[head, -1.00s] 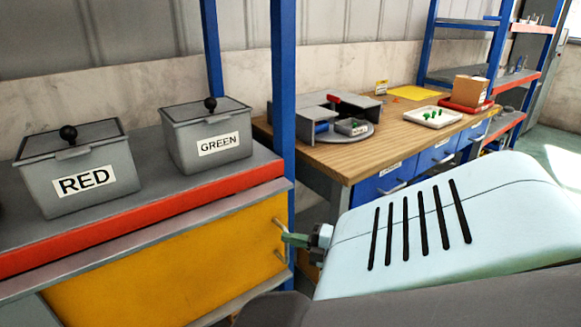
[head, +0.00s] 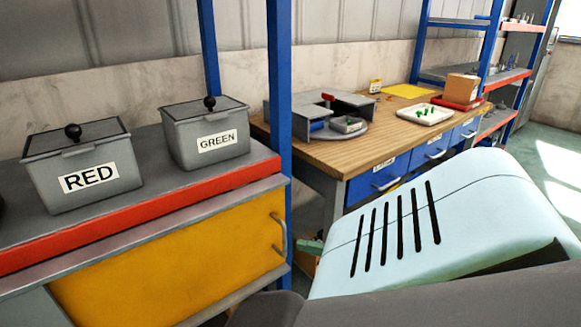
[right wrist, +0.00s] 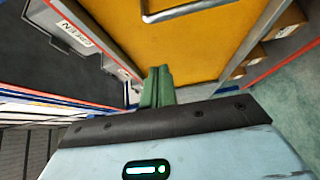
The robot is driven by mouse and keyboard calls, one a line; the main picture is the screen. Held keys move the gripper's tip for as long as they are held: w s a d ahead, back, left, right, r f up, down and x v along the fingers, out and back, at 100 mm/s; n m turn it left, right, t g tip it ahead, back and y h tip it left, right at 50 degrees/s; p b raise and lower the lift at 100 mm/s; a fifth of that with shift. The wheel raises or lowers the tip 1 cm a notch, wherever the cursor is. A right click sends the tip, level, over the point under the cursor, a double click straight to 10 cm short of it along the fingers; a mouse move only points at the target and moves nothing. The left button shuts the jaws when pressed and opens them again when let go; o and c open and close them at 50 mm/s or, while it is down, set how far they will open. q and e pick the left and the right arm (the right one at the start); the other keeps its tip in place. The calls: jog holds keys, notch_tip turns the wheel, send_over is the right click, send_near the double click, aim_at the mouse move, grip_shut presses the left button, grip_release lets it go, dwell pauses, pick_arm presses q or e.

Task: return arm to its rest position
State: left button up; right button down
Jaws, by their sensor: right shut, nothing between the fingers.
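My right arm comes in at the lower right of the head view. Its gripper (head: 311,246) shows only as a small green fingertip past my pale arm cover, just right of the yellow cabinet's handle (head: 279,236). In the right wrist view the two green fingers (right wrist: 156,87) are together with nothing between them. They point toward the yellow cabinet front (right wrist: 195,45), and its handle (right wrist: 182,11) is at the top, apart from them. The rest of the gripper is hidden behind my arm in the head view. My left gripper is not in view.
Grey bins labelled RED (head: 84,178) and GREEN (head: 206,138) stand on the bench above the yellow cabinet. A blue post (head: 279,100) rises near the gripper. A wooden workbench (head: 375,137) with a white tray (head: 425,115) stands behind my arm. Open floor lies at far right.

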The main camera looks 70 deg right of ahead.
jog(key=shift+s, duration=1.3)
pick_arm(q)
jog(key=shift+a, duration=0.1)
pick_arm(e)
jog(key=shift+a, duration=0.1)
